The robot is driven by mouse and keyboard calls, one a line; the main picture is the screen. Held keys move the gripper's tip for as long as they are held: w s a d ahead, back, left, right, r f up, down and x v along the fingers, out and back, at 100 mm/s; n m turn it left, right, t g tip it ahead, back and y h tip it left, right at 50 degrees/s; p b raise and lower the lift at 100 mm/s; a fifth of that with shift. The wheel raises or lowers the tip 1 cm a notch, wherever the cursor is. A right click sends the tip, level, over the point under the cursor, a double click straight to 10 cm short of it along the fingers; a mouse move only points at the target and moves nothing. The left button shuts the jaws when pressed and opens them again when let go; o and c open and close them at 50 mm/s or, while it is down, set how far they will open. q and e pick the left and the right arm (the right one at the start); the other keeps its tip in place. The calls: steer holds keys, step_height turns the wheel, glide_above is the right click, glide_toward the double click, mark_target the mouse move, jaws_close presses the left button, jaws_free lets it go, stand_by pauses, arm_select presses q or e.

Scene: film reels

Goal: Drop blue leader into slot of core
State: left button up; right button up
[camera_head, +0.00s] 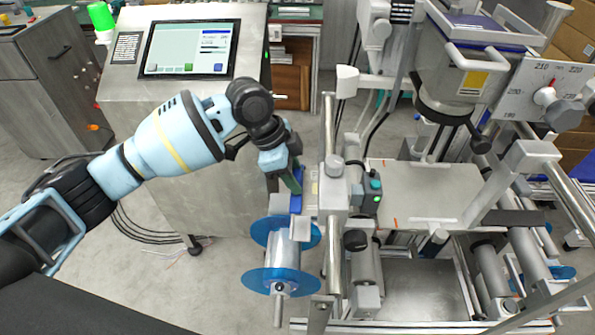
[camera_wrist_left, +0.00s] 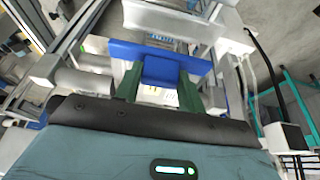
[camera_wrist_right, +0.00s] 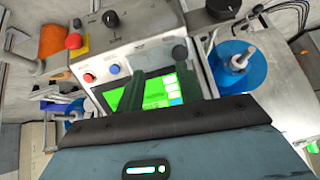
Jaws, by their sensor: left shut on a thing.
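The blue leader (camera_head: 296,203) is a small blue piece with a wide top bar in the left wrist view (camera_wrist_left: 160,67). My left gripper (camera_head: 293,183) is shut on it, with a green finger on each side. It is held just above and behind a reel with clear blue flanges (camera_head: 272,281) and a pale core (camera_head: 287,249), at the left side of the machine. The core's slot cannot be made out. My right gripper (camera_wrist_right: 158,88) shows only in its own wrist view, with its dark fingers apart and nothing between them.
The film machine's posts and rollers (camera_head: 333,170) stand close right of the left gripper. A control box (camera_head: 371,193) with a teal button is beside them. A console with a screen (camera_head: 190,50) stands behind the arm.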

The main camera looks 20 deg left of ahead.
arm_select(q)
steer(key=s+a+f, duration=0.2)
steer(key=a+f, duration=0.3)
steer(key=a, duration=0.4)
steer(key=shift+a, duration=0.25)
arm_select(e)
steer(key=shift+w+r, duration=0.15)
steer(key=shift+r, duration=0.05)
stand_by(1.6)
arm_select(q)
steer(key=shift+f, duration=0.1)
